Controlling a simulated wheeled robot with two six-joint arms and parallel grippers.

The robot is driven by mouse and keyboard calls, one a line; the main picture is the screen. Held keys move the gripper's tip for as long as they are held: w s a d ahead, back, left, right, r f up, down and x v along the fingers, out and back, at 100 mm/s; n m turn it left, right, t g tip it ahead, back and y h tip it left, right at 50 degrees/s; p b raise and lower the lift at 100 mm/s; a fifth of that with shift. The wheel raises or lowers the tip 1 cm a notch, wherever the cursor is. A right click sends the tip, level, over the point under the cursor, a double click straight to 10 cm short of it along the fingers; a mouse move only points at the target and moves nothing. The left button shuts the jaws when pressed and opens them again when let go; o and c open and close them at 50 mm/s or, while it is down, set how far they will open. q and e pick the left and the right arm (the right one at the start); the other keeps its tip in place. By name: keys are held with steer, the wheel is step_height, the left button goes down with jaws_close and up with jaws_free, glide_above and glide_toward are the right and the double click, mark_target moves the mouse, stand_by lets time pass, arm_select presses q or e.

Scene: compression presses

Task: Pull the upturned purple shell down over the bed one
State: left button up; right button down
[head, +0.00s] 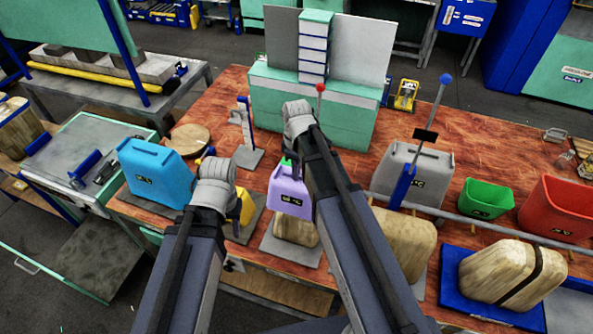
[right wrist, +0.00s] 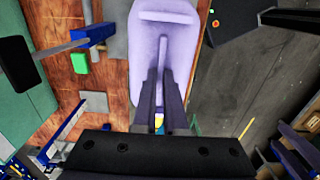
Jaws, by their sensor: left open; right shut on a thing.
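The purple shell (head: 288,192) hangs at the middle of the head view, with a dark label on its side. In the right wrist view the shell (right wrist: 152,35) shows a closed face with a raised bar. My right gripper (right wrist: 163,85) is shut on that bar. A wooden block (head: 297,232) on a grey plate shows just below the shell, partly covered by it. Whether shell and block touch, I cannot tell. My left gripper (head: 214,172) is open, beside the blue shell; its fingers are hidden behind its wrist.
A blue shell (head: 155,172) stands at the left and a grey shell (head: 412,172) at the right, beside a lever with a blue knob (head: 445,79). Green (head: 487,200) and red (head: 555,210) bins stand further right. A strapped wooden block (head: 512,275) sits on a blue tray.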

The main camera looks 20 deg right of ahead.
steer(key=shift+f+b, duration=0.65)
steer(key=shift+f, duration=0.2)
step_height(320, 180, down, 16)
steer(key=b, duration=1.5)
steer(key=shift+r+b, duration=0.2)
steer(key=shift+b, duration=0.2)
steer(key=shift+f+b, duration=0.6)
steer(key=c, duration=0.9)
jaws_free()
steer(key=shift+r, duration=0.15)
step_height(320, 180, up, 8)
steer(key=p, duration=0.8)
steer(key=shift+f, duration=0.2)
